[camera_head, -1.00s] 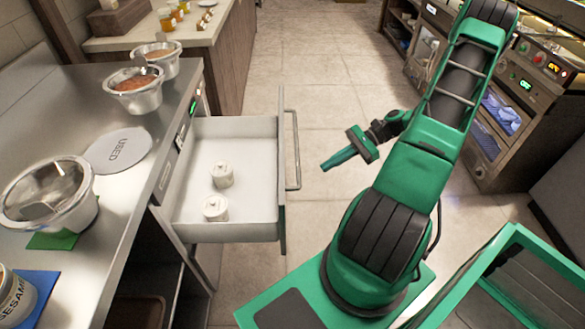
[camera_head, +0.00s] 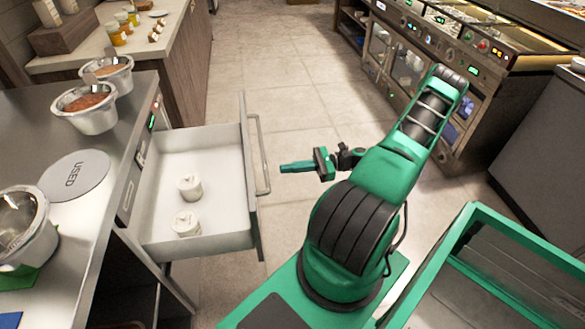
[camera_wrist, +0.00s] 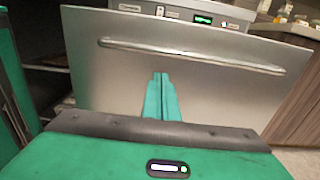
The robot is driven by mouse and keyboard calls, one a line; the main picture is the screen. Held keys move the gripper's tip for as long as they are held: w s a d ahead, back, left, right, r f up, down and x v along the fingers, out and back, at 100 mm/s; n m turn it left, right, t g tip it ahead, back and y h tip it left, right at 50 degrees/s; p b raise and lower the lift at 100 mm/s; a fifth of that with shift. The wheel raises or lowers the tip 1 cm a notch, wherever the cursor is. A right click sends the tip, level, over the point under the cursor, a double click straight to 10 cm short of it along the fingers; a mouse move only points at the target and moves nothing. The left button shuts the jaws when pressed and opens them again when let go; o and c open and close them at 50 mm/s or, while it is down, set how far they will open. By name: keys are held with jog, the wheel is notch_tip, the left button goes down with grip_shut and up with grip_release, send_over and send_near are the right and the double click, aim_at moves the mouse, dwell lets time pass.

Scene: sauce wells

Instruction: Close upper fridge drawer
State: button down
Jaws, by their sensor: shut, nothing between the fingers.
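The upper fridge drawer (camera_head: 215,238) is pulled out from the counter's front and stands open. Two small white lidded tubs, one farther back (camera_head: 189,187) and one nearer (camera_head: 186,223), sit inside it. The drawer's metal bar handle (camera_head: 259,155) runs along its front panel. My gripper (camera_head: 284,168) is shut and empty, just to the right of the handle, pointing left at the drawer. In the wrist view, my shut fingers (camera_wrist: 161,97) point at the drawer's steel front (camera_wrist: 120,82), below the handle (camera_wrist: 195,54). I cannot tell whether they touch the panel.
The steel counter (camera_head: 110,150) holds metal sauce bowls (camera_head: 93,105) and a round grey "USED" mat (camera_head: 75,175). A side counter (camera_head: 125,60) stands behind. Ovens (camera_head: 420,75) line the right. Tiled floor (camera_head: 290,95) is free behind my arm.

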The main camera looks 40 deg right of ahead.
jog(key=x, duration=0.9)
